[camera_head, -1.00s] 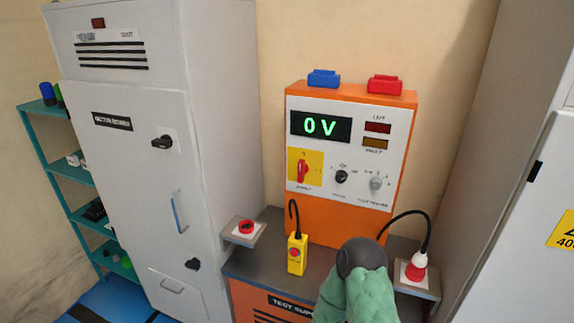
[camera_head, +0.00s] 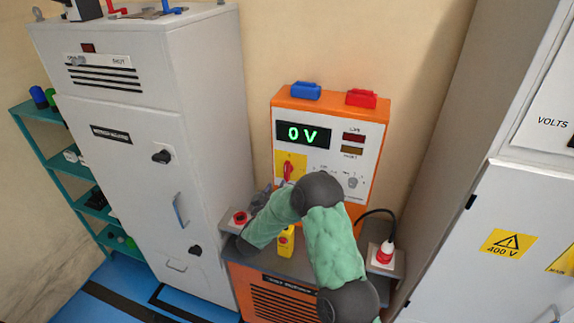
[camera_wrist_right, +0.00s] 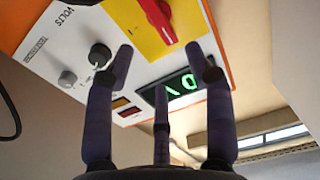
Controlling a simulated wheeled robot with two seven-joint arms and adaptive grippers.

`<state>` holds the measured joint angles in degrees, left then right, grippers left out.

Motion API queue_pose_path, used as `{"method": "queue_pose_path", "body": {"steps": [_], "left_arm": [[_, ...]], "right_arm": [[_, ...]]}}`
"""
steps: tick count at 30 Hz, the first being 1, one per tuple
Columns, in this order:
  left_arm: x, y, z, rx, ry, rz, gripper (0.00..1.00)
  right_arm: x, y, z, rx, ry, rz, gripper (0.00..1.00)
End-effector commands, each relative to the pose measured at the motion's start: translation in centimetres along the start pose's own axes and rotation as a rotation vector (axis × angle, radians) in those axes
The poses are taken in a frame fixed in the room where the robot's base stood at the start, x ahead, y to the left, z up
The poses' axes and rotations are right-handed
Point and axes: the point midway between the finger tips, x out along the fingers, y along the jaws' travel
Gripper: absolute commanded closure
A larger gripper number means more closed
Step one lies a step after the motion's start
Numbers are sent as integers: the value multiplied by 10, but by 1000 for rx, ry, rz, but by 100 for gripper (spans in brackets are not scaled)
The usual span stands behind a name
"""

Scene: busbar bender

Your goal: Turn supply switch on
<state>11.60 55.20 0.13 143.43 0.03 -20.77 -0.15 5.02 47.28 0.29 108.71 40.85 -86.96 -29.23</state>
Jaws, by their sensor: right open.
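The supply switch is a red rotary handle (camera_head: 288,171) on a yellow plate (camera_head: 299,159), at the lower left of the orange-framed test panel (camera_head: 361,117). The panel's display (camera_head: 303,134) reads 0 V in green. In the right wrist view the red handle (camera_wrist_right: 158,14) is at the top, beyond my fingertips. My right gripper (camera_wrist_right: 161,50) is open and empty, its fingers apart in front of the panel. In the head view my arm covers part of the panel, and the gripper (camera_head: 262,198) shows only as a small dark part left of the switch. My left gripper is not seen.
A red button on a bracket (camera_head: 240,218) is close to my right arm. Grey cabinets (camera_head: 125,180) flank the bench on both sides.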

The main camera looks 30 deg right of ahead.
Motion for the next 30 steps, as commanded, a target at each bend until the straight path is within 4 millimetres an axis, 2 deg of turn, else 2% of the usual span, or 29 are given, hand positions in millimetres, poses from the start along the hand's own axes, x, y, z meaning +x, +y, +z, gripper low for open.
{"method": "queue_pose_path", "body": {"steps": [5,18,24,30], "left_arm": [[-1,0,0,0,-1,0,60],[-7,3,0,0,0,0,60],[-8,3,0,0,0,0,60],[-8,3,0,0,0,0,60]], "right_arm": [[15,2,-2,1,6,10,46],[88,2,-2,1,6,7,46],[104,2,-2,1,5,6,46],[108,2,-2,1,4,5,46]]}}
